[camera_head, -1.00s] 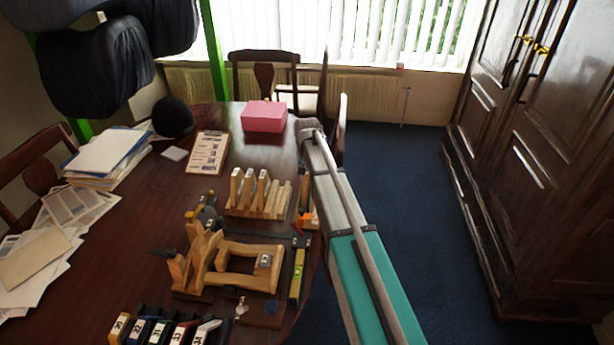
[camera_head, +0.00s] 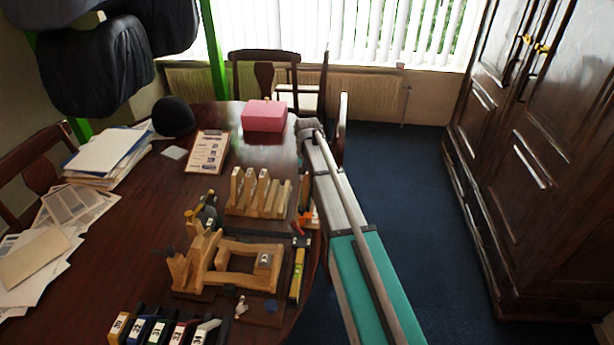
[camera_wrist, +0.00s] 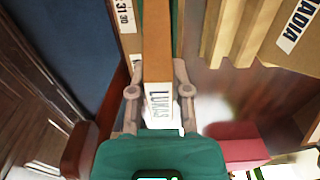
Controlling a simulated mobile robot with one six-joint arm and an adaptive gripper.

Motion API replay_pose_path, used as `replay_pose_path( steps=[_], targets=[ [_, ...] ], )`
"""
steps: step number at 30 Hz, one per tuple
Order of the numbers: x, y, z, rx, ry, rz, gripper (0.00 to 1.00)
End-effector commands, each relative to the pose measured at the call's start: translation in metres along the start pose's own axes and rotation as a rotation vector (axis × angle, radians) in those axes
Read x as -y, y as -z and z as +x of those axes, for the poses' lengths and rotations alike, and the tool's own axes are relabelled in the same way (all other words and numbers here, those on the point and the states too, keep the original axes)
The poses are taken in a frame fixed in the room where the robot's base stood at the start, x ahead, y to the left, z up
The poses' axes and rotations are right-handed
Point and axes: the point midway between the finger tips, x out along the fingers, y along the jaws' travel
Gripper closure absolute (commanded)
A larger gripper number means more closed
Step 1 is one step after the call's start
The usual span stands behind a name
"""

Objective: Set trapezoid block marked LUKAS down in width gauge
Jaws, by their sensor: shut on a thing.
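In the wrist view my gripper (camera_wrist: 159,91) is shut on the trapezoid block marked LUKAS (camera_wrist: 157,58), with one finger on each side and the label facing the camera. A wooden piece with a "31 30" scale label (camera_wrist: 125,16), apparently the width gauge, lies behind and beside the block. The block is in line with it; I cannot tell whether they touch. In the head view a wooden part (camera_head: 304,188) shows beside my arm, perhaps the same gauge. My arm hides the gripper and the block there.
A slotted wooden rack (camera_head: 258,205) stands left of my arm, with a wooden frame (camera_head: 228,268) nearer. Several numbered blocks (camera_head: 165,330) line the near edge. A pink box (camera_head: 264,116) and clipboard (camera_head: 208,152) lie farther back. A wooden piece marked NADIA (camera_wrist: 293,30) is close on the right.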

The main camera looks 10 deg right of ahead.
Motion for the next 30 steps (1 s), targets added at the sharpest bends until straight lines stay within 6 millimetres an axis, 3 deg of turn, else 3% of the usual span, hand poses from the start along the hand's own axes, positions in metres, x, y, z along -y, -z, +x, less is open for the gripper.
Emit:
replay_pose_path(
  steps=[7,8,13,22,26,30],
  targets=[
    [0.0,-0.0001,0.0,0.0,0.0,0.0,1.0],
    [0.0,-0.0001,0.0,0.0,0.0,0.0,0.7],
    [0.0,-0.0001,0.0,0.0,0.0,0.0,0.38],
    [0.0,0.0,0.0,0.0,0.0,0.0,0.34],
    [0.0,0.0,0.0,0.0,0.0,0.0,0.09],
    [0.0,0.0,0.0,0.0,0.0,0.0,0.07]
  ],
)
